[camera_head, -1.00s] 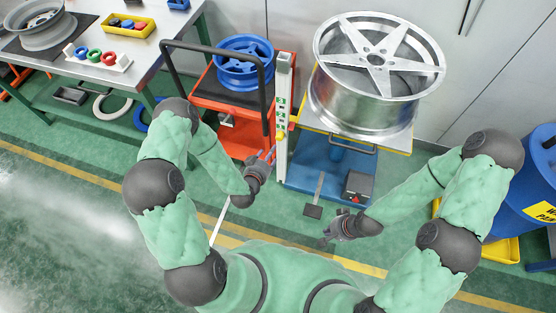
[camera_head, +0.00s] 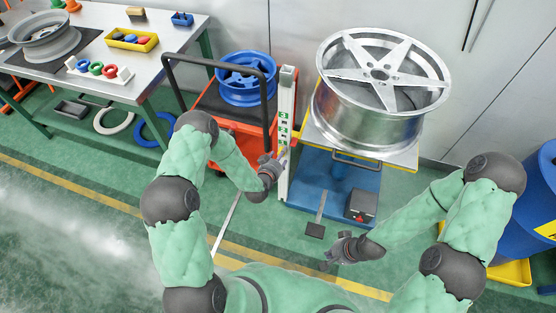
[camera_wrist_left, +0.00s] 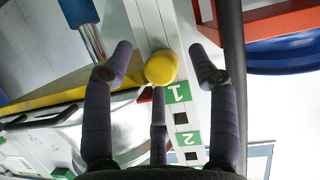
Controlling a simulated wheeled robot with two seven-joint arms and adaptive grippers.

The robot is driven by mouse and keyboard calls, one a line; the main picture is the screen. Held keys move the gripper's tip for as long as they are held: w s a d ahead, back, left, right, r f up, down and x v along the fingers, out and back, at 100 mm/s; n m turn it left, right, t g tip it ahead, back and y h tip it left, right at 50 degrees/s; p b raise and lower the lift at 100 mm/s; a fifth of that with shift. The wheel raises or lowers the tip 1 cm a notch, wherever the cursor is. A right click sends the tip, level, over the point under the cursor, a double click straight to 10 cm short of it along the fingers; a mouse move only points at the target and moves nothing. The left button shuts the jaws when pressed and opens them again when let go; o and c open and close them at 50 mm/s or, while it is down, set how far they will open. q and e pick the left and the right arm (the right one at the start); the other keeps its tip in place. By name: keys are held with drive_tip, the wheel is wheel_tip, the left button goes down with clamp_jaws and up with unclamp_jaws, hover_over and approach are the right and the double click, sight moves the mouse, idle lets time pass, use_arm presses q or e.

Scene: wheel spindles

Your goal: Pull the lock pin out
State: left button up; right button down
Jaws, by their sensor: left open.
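The lock pin shows as a yellow round knob (camera_wrist_left: 161,67) on the white upright post (camera_head: 286,120), in the left wrist view just above the green "1" label. My left gripper (camera_wrist_left: 163,80) is open, with dark fingers to the left and right of the knob and a middle finger below it. Gaps show between the side fingers and the knob. In the head view my left gripper (camera_head: 277,160) is beside the post and mostly covers the knob. My right gripper (camera_head: 332,250) hangs low and apart from the post; its fingers are too small to judge.
A silver wheel (camera_head: 381,85) sits on the blue lift stand (camera_head: 330,195) right of the post. A blue wheel (camera_head: 246,80) rests on the red cart (camera_head: 236,130) to its left. The cart's dark handle rises near my left forearm. Floor in front is clear.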

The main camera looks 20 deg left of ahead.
use_arm(q)
clamp_jaws()
drive_tip(key=shift+s, duration=0.1)
drive_tip(key=shift+s, duration=0.1)
drive_tip(key=s, duration=1)
drive_tip(key=shift+a+p, duration=0.15)
drive_tip(key=shift+p, duration=0.3)
idle(1.1)
idle(0.4)
